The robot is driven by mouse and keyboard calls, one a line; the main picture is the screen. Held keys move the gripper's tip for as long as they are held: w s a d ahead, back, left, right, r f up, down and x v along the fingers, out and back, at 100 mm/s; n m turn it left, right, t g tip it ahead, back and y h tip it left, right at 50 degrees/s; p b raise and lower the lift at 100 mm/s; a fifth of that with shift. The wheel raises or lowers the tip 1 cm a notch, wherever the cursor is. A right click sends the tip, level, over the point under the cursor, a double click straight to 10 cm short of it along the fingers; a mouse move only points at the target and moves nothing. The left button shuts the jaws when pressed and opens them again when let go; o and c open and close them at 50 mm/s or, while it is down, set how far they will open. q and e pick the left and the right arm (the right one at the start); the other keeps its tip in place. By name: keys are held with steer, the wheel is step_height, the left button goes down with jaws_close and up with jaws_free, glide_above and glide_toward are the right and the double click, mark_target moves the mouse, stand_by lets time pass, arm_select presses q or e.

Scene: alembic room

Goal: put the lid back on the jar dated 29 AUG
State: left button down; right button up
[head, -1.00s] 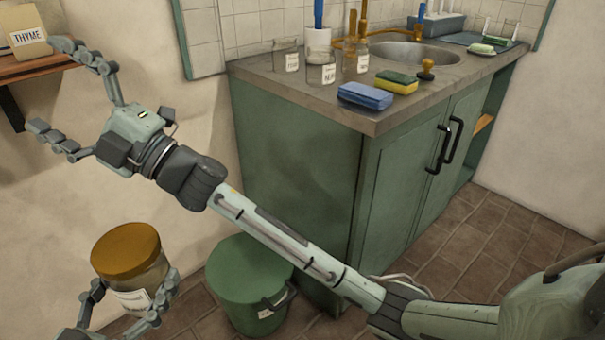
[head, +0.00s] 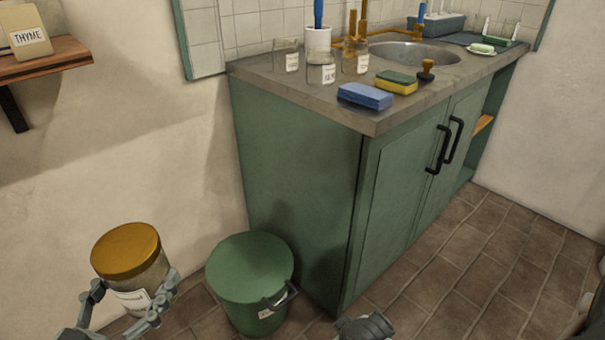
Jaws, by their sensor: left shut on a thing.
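A glass jar (head: 152,276) with a white label (head: 133,300) is at the lower left of the head view. A round gold-brown lid (head: 125,250) sits on its top, covering the mouth. My left gripper (head: 128,306) is shut around the lower part of the jar, holding it upright or slightly tilted off the floor. The label's writing is too small to read, so I cannot tell its date.
A green lidded bin (head: 250,265) stands on the tiled floor by the green cabinet (head: 295,180). The counter (head: 310,98) holds small labelled glass vessels (head: 320,76), a blue sponge (head: 365,96) and a yellow-green sponge (head: 396,84). A wall shelf (head: 45,62) holds a THYME packet (head: 26,40).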

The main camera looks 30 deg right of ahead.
mark_target(107, 268)
steer(key=s, duration=0.1)
steer(key=s+f+g, duration=0.1)
steer(key=shift+s+d, duration=0.3)
steer(key=shift+s, duration=0.05)
arm_select(q)
steer(key=shift+w+r, duration=0.1)
steer(key=shift+r, duration=0.1)
steer(key=w+a+f+n+t+y, duration=0.1)
steer(key=a+n+t+y, duration=0.3)
steer(key=a+n+y, duration=0.4)
steer(key=w+a+y, duration=0.1)
steer(key=a+y, duration=0.2)
steer(key=a, duration=0.2)
steer(key=shift+a+f+y, duration=0.2)
steer(key=shift+a+y, duration=0.05)
steer(key=shift+y, duration=0.05)
arm_select(e)
steer(key=shift+c, duration=0.5)
